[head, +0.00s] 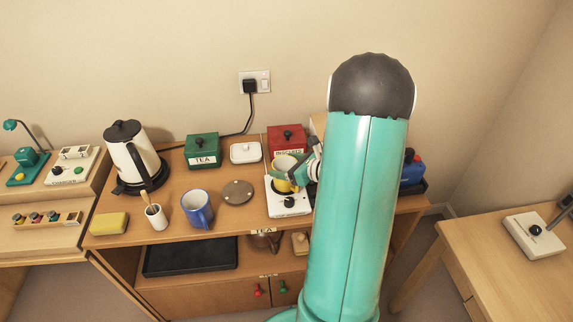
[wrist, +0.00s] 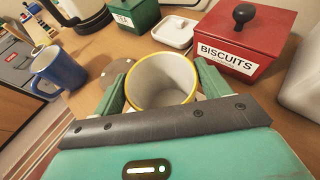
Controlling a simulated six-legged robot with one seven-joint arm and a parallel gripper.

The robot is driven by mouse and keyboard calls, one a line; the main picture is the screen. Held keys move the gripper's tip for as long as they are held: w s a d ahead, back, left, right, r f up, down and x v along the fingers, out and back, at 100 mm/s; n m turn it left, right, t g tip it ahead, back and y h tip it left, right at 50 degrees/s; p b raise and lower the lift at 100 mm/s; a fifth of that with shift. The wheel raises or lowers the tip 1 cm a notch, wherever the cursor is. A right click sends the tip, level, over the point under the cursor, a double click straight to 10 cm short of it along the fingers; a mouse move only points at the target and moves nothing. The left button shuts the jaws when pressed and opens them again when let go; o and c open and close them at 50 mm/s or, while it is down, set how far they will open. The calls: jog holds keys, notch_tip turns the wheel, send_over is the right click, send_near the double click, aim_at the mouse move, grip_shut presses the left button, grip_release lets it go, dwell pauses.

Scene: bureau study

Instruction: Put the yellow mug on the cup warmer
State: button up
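The yellow mug (head: 283,186) is at the cup warmer, a white box with a dark knob (head: 289,205), near the right part of the sideboard top. In the wrist view the mug (wrist: 162,82) shows a yellow rim and a pale, empty inside. My gripper (head: 299,171) has one green finger on each side of the mug, and both look pressed to its wall. The mug is over the warmer's plate area; its base is hidden, so I cannot tell whether it touches the plate.
A red biscuits tin (head: 287,139), white dish (head: 245,152) and green tea tin (head: 202,150) stand behind. A blue mug (head: 196,209), round grey disc (head: 238,192), brush cup (head: 156,216), yellow sponge (head: 109,223) and kettle (head: 134,160) are to the left.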

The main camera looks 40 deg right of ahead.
jog(key=shift+o, duration=1.1)
